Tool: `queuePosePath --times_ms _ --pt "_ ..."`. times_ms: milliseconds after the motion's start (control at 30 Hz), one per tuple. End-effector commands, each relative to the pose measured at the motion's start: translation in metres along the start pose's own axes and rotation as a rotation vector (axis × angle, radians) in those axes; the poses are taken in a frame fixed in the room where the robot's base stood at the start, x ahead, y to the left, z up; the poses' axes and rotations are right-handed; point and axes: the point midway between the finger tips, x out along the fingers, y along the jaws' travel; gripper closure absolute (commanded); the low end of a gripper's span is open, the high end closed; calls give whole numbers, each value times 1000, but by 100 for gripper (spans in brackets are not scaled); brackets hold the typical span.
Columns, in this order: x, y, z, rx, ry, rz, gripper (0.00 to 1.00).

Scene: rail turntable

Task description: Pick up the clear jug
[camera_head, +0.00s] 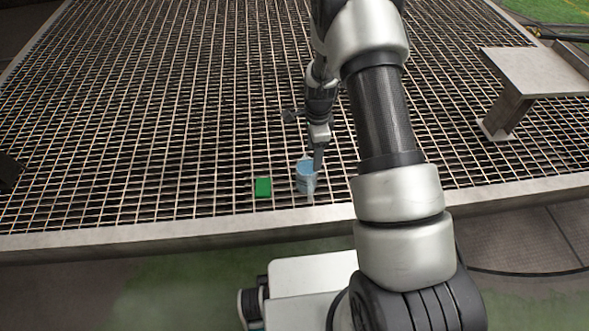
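The clear jug (306,182) is small, see-through and bluish. It is upright on the metal grating near its front edge, just right of a green block. My gripper (317,160) points down at the jug's upper right side, with a finger overlapping the jug's rim in the picture. I cannot tell whether it touches the jug or whether the fingers are open or shut, as they are small and seen from one side.
The green block (263,187) lies close to the left of the jug. The grating (150,120) is otherwise mostly clear. A metal step or bench (535,72) stands at the right. The grating's front edge (180,236) runs just below the jug.

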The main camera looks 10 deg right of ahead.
Motion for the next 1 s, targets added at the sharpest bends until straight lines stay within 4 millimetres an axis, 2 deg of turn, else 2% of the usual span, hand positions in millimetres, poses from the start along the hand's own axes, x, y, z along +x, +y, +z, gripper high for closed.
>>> queuePosePath --times_ms 167,500,600,1000 --pt "25 2 -1 19 2 7 38" --pt "99 2 0 17 1 7 38" --pt "115 2 0 17 1 7 38" --pt "146 3 1 16 1 7 38"
